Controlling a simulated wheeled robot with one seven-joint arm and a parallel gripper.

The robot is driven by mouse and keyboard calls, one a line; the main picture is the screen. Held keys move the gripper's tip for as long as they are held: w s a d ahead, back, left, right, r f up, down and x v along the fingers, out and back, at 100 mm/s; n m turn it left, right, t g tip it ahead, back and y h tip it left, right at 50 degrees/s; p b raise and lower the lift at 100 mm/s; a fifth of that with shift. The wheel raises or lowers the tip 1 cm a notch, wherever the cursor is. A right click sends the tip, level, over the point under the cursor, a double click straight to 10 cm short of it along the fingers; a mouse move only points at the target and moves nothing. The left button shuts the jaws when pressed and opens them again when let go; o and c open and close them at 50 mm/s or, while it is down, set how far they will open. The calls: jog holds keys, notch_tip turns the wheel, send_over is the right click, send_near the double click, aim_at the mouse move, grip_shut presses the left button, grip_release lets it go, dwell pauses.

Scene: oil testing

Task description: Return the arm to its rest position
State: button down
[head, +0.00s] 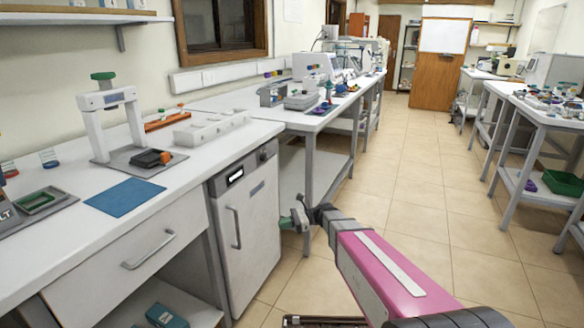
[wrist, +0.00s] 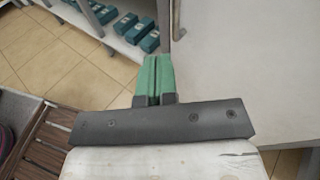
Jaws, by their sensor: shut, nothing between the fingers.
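My gripper (head: 290,222) is in the head view at the end of my pink arm, in front of the white under-counter cabinet (head: 248,225). It is low, below the bench top, and holds nothing. In the wrist view its two green fingers (wrist: 153,80) lie side by side and are shut. The white cabinet panel fills the right of the wrist view (wrist: 250,60). I cannot tell from the frames whether the fingertips touch anything.
The left bench (head: 150,192) carries a white stand (head: 110,115), a blue mat (head: 124,197) and a white rack (head: 212,128). The wrist view shows several teal boxes (wrist: 124,24) on a low shelf. Open tiled floor (head: 430,200) lies between the benches.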

jog(key=s+d+f+n+t+h, duration=0.1)
jog(key=s+d+n+h, duration=0.3)
jog(key=d, duration=0.4)
jog(key=s+d+f+n+t+h, duration=0.2)
jog(key=s+d+n+h, duration=0.2)
jog(key=d, duration=0.5)
jog(key=s+d+f+n+t+h, duration=0.1)
jog(key=s+d+n+h, duration=0.3)
jog(key=d+h, duration=0.3)
jog(key=shift+s+d+f+n, duration=0.3)
jog(key=shift+d+f+n, duration=0.1)
jog(key=shift+d+n, duration=0.5)
jog(key=shift+d, duration=0.1)
